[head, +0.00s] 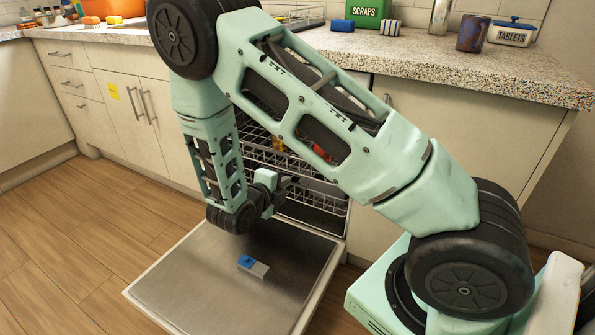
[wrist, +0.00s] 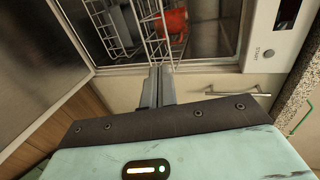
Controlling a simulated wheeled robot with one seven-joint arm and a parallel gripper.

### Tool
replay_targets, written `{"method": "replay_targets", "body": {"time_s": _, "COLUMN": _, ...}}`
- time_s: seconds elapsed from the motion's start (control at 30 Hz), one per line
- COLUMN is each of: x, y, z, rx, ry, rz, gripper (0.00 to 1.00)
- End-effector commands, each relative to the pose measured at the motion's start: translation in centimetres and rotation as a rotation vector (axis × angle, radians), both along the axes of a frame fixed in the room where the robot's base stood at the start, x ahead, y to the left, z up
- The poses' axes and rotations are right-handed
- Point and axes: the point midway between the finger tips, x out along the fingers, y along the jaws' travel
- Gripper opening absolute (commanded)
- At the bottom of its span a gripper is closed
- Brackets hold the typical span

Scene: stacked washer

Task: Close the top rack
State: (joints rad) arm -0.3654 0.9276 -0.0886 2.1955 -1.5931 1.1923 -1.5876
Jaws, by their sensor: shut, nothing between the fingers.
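The dishwasher is open, its door (head: 215,285) lowered flat. The wire top rack (head: 262,155) shows behind my arm, with yellow and red items in it; my arm hides much of it. In the wrist view, white rack wires (wrist: 150,22) and a red item (wrist: 173,24) show in the dishwasher opening. My gripper (head: 284,182) is in front of the racks, above the lowered door. In the wrist view, my gripper (wrist: 160,72) is shut and empty, its tips close to the rack wires. I cannot tell whether they touch.
A blue and grey block (head: 253,267) lies on the lowered door. The lower rack (head: 318,200) sits inside. A control panel (wrist: 275,35) and a cabinet handle (wrist: 237,91) show in the wrist view. The wood floor (head: 60,240) at left is clear.

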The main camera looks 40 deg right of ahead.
Motion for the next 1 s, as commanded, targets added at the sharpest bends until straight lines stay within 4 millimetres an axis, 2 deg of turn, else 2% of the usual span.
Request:
{"method": "replay_targets", "body": {"time_s": 0.17, "x": 0.5, "y": -1.4, "z": -0.5, "rx": -0.006, "ry": 0.001, "rz": 0.007, "gripper": 0.00}}
{"method": "replay_targets", "body": {"time_s": 0.6, "x": 3.3, "y": -9.2, "z": -3.3, "rx": -0.003, "ry": 0.001, "rz": 0.004, "gripper": 0.00}}
{"method": "replay_targets", "body": {"time_s": 0.7, "x": 3.8, "y": -10.7, "z": -3.1, "rx": -0.004, "ry": -0.002, "rz": 0.004, "gripper": 0.00}}
{"method": "replay_targets", "body": {"time_s": 0.83, "x": 4.3, "y": -11.9, "z": -3.0, "rx": -0.003, "ry": 0.000, "rz": 0.006, "gripper": 0.00}}
{"method": "replay_targets", "body": {"time_s": 1.0, "x": 4.6, "y": -12.6, "z": -2.9, "rx": -0.003, "ry": 0.001, "rz": 0.008, "gripper": 0.00}}
